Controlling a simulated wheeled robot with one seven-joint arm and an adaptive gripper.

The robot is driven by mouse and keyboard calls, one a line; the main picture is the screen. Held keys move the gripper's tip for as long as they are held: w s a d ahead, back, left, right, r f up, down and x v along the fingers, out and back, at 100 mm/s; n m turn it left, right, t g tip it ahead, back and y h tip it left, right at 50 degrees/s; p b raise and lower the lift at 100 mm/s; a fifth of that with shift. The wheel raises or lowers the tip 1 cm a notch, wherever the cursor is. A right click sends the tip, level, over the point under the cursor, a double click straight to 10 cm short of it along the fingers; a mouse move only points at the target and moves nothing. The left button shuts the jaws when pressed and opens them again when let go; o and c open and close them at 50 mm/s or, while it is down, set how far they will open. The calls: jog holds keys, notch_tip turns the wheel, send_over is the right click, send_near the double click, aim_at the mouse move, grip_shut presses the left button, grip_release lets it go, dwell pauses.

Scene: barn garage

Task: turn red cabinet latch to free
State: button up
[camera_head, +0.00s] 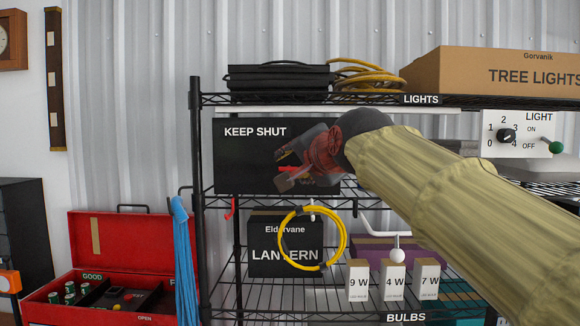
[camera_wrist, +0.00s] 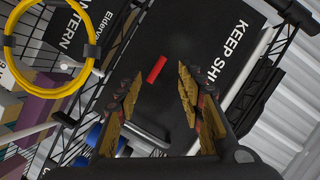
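The black cabinet marked KEEP SHUT (camera_head: 240,165) stands on the middle shelf under the LIGHTS label. In the wrist view its dark front (camera_wrist: 185,35) bears a short red latch (camera_wrist: 156,70), lying roughly parallel to the lettering. In the wrist view my gripper (camera_wrist: 160,92) is open, fingers on either side of the line to the latch. The latch shows just beyond the fingertips, apparently untouched. A grey bar (camera_wrist: 150,133), perhaps a handle, shows lower between the fingers.
A yellow cable ring (camera_head: 343,240) hangs below, before the LANTERN box (camera_head: 262,264). Bulb boxes (camera_head: 394,280) stand lower right. The rack's upright (camera_head: 197,150) is left of the cabinet. A light switch panel (camera_head: 520,133) is at right, a red toolbox (camera_head: 100,225) lower left.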

aim_at(289, 167)
jog(key=shift+x, duration=1.6)
jog(key=shift+c, duration=0.6)
jog(key=shift+d, duration=0.15)
grip_shut()
jog(key=shift+r, duration=0.1)
